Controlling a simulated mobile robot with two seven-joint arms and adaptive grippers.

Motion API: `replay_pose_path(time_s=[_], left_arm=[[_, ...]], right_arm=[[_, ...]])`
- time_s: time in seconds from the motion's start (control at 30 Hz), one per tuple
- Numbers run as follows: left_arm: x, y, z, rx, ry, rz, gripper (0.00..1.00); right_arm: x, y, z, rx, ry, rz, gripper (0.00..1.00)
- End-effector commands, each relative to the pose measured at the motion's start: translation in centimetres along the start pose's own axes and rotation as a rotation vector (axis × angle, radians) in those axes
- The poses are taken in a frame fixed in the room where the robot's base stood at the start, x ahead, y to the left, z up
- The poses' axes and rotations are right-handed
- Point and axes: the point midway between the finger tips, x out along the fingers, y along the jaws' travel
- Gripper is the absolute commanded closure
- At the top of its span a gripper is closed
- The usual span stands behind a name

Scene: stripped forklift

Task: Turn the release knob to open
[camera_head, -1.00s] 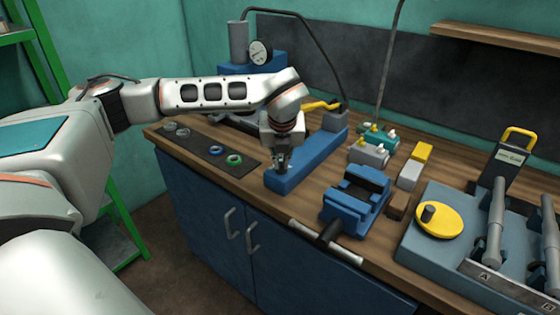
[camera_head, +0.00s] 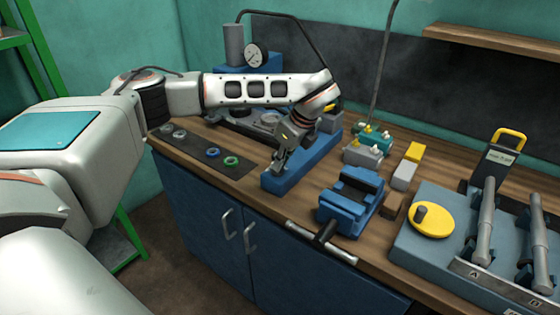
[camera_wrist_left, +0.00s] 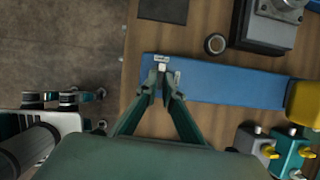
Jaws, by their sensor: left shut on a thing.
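A long blue pump base (camera_head: 304,172) lies on the wooden bench, with its near end under my left gripper. It also shows in the wrist view (camera_wrist_left: 235,84). My left gripper (camera_head: 277,167) points down and tilts at this near end. In the wrist view its two dark fingers (camera_wrist_left: 165,81) close together around a small fitting at the left end of the base, which appears to be the release knob. A small pale tag (camera_wrist_left: 162,59) sits just beyond the fingertips. The fingers hide most of the knob, so its turn angle cannot be seen.
A blue vise (camera_head: 350,195) stands right of the base. A dark mat (camera_head: 200,150) with several rings lies left. A pressure gauge (camera_head: 256,55) and hose stand behind. A yellow wheel (camera_head: 433,220) is on the grey-blue unit at right.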

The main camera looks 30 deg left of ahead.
Motion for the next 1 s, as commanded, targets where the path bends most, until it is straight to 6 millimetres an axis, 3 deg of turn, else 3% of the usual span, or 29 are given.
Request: replay_pose_path(time_s=[0.73,0.8,1.0], left_arm=[[-0.02,-0.15,0.06,-0.078,0.000,0.030,1.00],[-0.02,-0.14,0.05,-0.077,0.000,0.030,0.76],[-0.01,-0.13,0.03,-0.076,0.000,0.030,0.76]], right_arm=[[-0.13,0.07,-0.38,0.000,0.003,0.001,1.00],[-0.13,0.07,-0.40,0.000,0.004,0.001,1.00],[-0.13,0.07,-0.42,0.000,0.004,0.001,1.00]])
